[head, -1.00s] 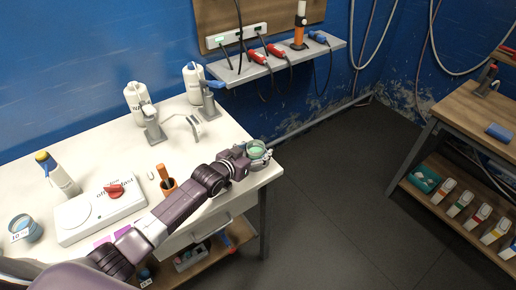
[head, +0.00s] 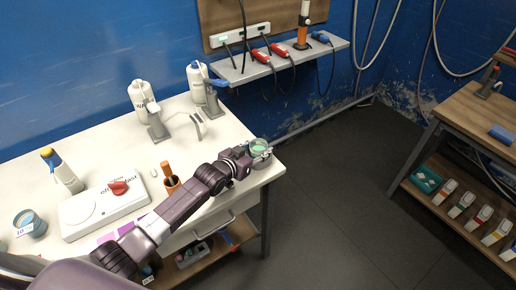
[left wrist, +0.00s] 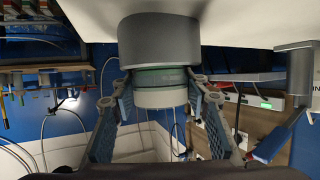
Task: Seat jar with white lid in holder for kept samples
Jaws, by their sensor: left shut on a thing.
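My left gripper (head: 264,156) is at the right end of the white table. Its two fingers are around a jar (left wrist: 160,96), which shows a pale band and a green band in the left wrist view. In the head view the jar (head: 259,147) looks pale green from above. A dark grey cylinder, seemingly the holder (left wrist: 160,42), adjoins the green end of the jar. The jar looks in line with it, but I cannot tell how deep it sits. A clear white lid is hard to make out. My right gripper is not in view.
A wall shelf (head: 285,62) is behind.

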